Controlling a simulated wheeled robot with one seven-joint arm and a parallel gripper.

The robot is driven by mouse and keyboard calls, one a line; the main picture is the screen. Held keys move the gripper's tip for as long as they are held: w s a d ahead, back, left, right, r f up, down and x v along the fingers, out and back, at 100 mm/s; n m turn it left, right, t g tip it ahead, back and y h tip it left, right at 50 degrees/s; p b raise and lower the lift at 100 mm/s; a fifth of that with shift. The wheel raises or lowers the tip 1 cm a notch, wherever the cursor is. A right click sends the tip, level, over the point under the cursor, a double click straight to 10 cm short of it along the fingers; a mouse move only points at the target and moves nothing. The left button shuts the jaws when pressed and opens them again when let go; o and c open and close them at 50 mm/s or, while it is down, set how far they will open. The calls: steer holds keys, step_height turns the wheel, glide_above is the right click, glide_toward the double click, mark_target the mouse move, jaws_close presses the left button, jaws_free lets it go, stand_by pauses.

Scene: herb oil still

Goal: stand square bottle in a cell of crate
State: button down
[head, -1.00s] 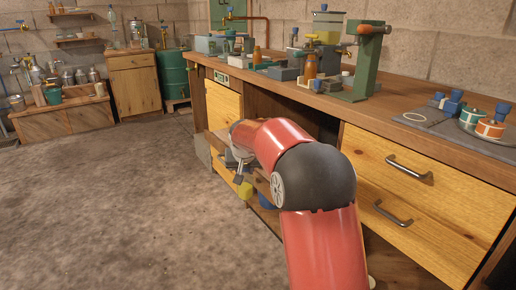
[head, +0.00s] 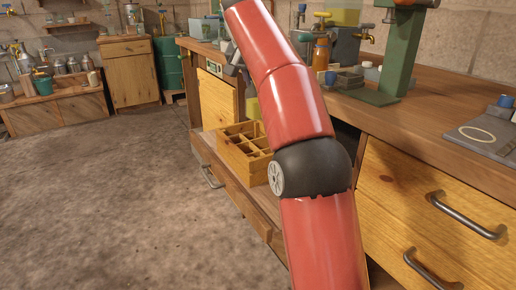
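The crate (head: 232,159) is a wooden box divided into several cells. It stands on the low shelf under the workbench, left of my arm, which hides its right end. The cells I can see look empty. I cannot make out the square bottle with certainty. A small yellowish patch shows beside the arm above the crate, but I cannot tell what it is.
The workbench (head: 450,110) holds a green stand (head: 403,50), an orange bottle (head: 320,52) and a grey plate (head: 485,132). A wooden drawer front (head: 420,205) with metal handles is at the right. A green barrel (head: 170,62) stands at the back. The floor (head: 110,200) at left is clear.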

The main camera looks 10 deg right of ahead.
step_height(320, 180, down, 18)
steer(key=b, duration=0.7)
steer(key=shift+b, duration=0.35)
steer(key=c, duration=1.1)
jaws_free()
steer(key=shift+r, duration=0.1)
steer(key=shift+r, duration=0.1)
steer(key=p+v, duration=0.3)
steer(key=v, duration=0.9)
steer(key=s+d+f+n+y, duration=0.1)
steer(key=s+f, duration=0.6)
steer(key=s, duration=0.4)
steer(key=s+d+f+n+y, duration=0.1)
steer(key=s+f+n, duration=0.1)
steer(key=s+f, duration=0.5)
steer(key=s+d+f+n+y, duration=0.1)
steer(key=s+f+n, duration=0.1)
steer(key=s+f, duration=0.6)
steer(key=shift+s, duration=3.35)
